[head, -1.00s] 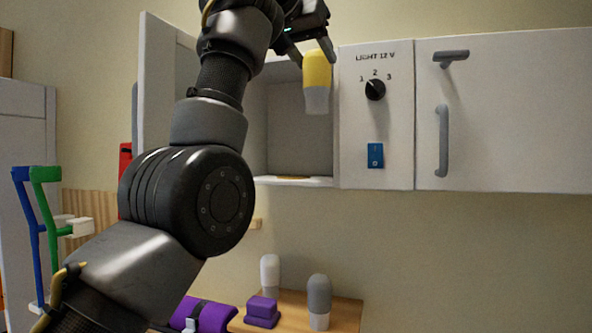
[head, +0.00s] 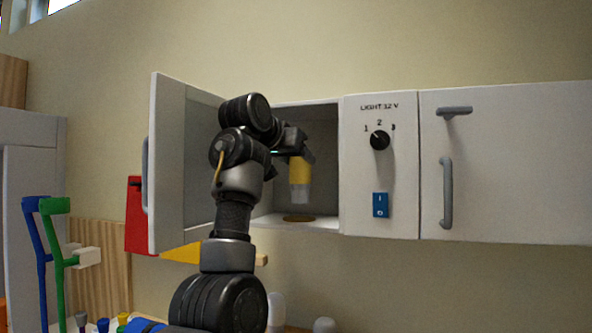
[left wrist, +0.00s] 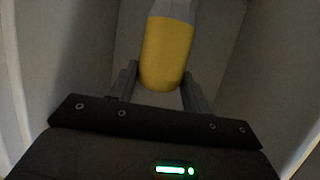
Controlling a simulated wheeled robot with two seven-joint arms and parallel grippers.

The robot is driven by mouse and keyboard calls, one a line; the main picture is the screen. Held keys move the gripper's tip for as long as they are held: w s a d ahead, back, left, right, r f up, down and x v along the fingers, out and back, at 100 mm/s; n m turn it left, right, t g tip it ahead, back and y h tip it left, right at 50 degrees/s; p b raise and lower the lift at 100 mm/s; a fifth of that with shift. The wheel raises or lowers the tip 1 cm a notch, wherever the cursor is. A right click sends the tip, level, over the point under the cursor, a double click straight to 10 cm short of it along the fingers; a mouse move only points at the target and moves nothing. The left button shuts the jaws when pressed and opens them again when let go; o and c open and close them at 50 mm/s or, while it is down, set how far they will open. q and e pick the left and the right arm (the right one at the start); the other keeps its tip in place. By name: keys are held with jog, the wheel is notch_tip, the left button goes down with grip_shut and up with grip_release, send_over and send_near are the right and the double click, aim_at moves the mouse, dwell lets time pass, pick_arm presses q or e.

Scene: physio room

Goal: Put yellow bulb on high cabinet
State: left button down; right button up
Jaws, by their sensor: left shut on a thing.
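The yellow bulb (head: 299,172) has a yellow upper part and a pale grey lower part. My left gripper (head: 302,156) is shut on its yellow part and holds it upright inside the open high cabinet (head: 325,130). The bulb's lower end is a little above a round brown disc (head: 298,218) on the cabinet floor. In the left wrist view the yellow bulb (left wrist: 167,52) sits between the two fingers of my left gripper (left wrist: 160,85). My right gripper is not in view.
The cabinet door (head: 182,160) stands open on the left of my arm. On the right is a panel with a black knob (head: 379,140) and a blue switch (head: 380,205), then a closed door (head: 510,160). Blue and green crutches (head: 58,235) stand at the left.

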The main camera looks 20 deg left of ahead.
aim_at(294, 171)
pick_arm(q)
jog(key=f+p, duration=0.2)
jog(key=shift+w+a+f, duration=0.15)
jog(key=shift+w+f, duration=0.05)
jog(key=shift+f, duration=0.4)
jog(key=shift+s, duration=0.1)
jog(key=shift+f, duration=0.15)
jog(key=shift+f+b, duration=0.15)
jog(key=shift+b, duration=0.2)
jog(key=c, duration=0.7)
grip_release()
jog(key=shift+o, duration=0.2)
